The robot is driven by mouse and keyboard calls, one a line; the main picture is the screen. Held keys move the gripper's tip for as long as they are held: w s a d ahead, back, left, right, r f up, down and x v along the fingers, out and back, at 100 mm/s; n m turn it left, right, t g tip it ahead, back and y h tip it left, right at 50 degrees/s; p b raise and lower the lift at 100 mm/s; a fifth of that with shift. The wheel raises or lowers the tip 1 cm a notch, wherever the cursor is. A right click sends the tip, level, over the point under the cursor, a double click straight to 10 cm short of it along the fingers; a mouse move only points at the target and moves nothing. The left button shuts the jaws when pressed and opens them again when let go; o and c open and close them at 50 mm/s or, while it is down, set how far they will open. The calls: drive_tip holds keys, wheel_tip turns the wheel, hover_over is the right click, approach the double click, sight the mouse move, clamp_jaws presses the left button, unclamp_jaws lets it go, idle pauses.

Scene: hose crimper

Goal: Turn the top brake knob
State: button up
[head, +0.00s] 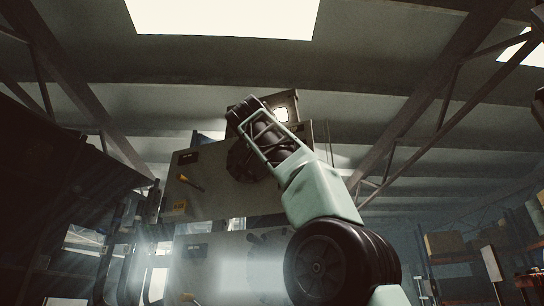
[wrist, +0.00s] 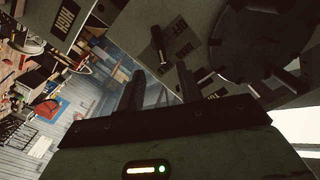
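The top brake knob (head: 190,183) shows in the head view as a yellow and black handle, slanting on the left part of the upper grey panel (head: 215,190). In the wrist view a dark handle (wrist: 158,44) stands on the grey panel, beyond the gap between my fingers; it appears to be this knob. My gripper (wrist: 160,80) is open, with its two dark fingers apart and nothing between them. The handle is clear of both fingertips. In the head view my arm hides the gripper's fingers.
A round dark crimping head (wrist: 262,38) with radial blocks lies right of the fingers in the wrist view. A lower panel (head: 205,260) has another yellow handle (head: 189,298). Shelves (head: 450,245) stand far right. A dark structure (head: 60,190) fills the left.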

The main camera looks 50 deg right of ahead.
drive_tip(key=v, duration=0.7)
drive_tip(key=shift+a+b, duration=0.3)
